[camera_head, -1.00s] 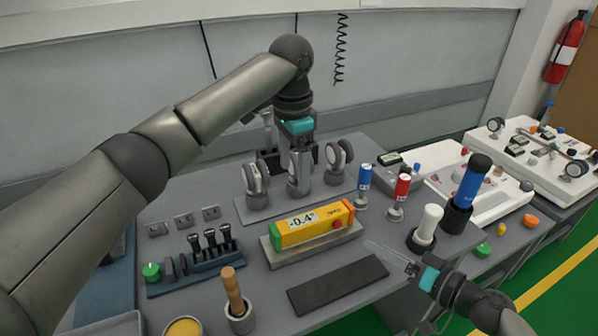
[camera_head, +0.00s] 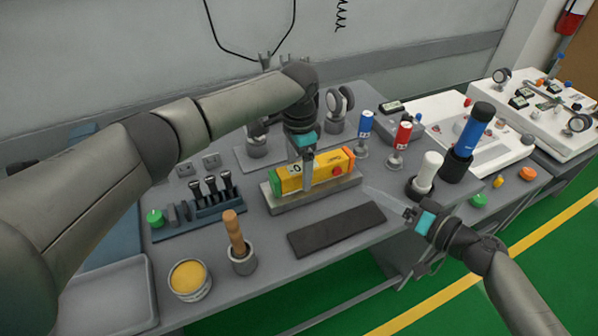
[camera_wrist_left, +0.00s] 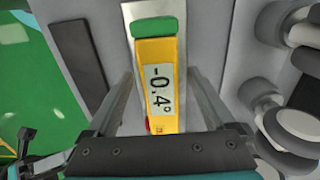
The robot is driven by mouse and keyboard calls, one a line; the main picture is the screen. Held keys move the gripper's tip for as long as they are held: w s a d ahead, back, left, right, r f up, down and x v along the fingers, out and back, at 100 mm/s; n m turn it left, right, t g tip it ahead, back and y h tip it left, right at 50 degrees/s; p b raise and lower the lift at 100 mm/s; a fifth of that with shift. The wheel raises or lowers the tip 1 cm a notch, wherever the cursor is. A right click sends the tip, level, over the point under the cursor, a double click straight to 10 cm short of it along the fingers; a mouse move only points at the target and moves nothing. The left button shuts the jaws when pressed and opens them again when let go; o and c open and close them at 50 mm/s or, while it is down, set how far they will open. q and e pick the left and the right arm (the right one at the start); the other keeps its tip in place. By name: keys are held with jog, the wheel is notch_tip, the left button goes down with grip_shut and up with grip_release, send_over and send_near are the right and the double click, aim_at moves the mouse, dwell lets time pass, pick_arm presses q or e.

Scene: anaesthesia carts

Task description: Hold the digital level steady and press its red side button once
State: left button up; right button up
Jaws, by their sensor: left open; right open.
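The yellow digital level (camera_head: 325,174) with green and orange ends lies on a grey block (camera_head: 287,203). In the left wrist view the level (camera_wrist_left: 160,60) reads -0.4°. Its red button (camera_head: 337,170) faces the front; in the wrist view only a sliver of red (camera_wrist_left: 147,126) shows beside the gripper. My left gripper (camera_head: 308,180) is open over the level, one finger in front of its face. In the wrist view the open fingers (camera_wrist_left: 163,85) lie on either side of it; contact is unclear. My right gripper (camera_head: 388,200) is open, right of the level and apart from it.
A dark mat (camera_head: 337,229) lies in front of the level. Blue (camera_head: 365,125) and red (camera_head: 401,138) cylinders on stands, a white cylinder (camera_head: 428,170) and a tall blue one (camera_head: 472,135) stand to the right. A tool rack (camera_head: 200,213) and wooden-handled tool (camera_head: 235,232) are left.

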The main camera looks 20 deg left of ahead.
pick_arm(q)
jog(key=shift+f, duration=0.85)
jog(key=shift+c, duration=0.2)
grip_shut()
pick_arm(e)
jog(key=shift+c, duration=0.3)
grip_shut()
dwell(1.3)
